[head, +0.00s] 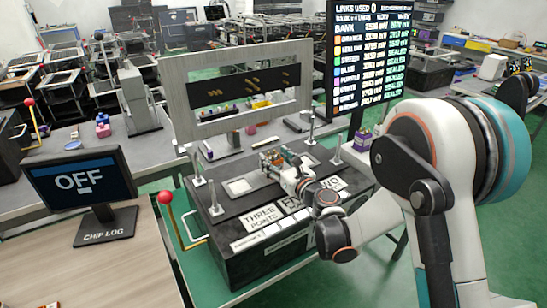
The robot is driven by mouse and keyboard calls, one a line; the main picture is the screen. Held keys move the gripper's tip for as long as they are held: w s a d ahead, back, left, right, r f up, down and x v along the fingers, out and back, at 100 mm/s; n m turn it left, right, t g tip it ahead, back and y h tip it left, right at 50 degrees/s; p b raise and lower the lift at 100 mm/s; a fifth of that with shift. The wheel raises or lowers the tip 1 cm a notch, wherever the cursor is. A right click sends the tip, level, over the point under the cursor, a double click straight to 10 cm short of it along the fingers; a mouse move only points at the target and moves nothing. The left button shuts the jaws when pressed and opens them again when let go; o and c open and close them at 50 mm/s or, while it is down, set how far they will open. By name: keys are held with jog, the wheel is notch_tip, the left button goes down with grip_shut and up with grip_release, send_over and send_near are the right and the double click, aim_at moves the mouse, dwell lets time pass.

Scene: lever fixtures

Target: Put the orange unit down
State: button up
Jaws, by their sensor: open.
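My gripper (274,158) is low over the top of a black box-shaped fixture (228,204), toward its far side. Its jaws are open. Small orange, red and green details show around the fingertips, but they are too small to tell which belong to the orange unit. I cannot make out the orange unit clearly, nor whether it touches the jaws or the fixture. My wrist hides part of the top to the right.
Metal posts rise from the fixture's corners, including a front left post (214,197). A grey framed panel (290,62) stands behind. A red-knobbed lever (166,198) is at the left. A dark scoreboard (385,50) stands behind right.

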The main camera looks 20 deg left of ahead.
jog(key=p+v, duration=0.1)
jog(key=v, duration=0.9)
jog(key=shift+s+d, duration=0.25)
jog(key=shift+d, duration=0.05)
jog(key=shift+r, duration=0.1)
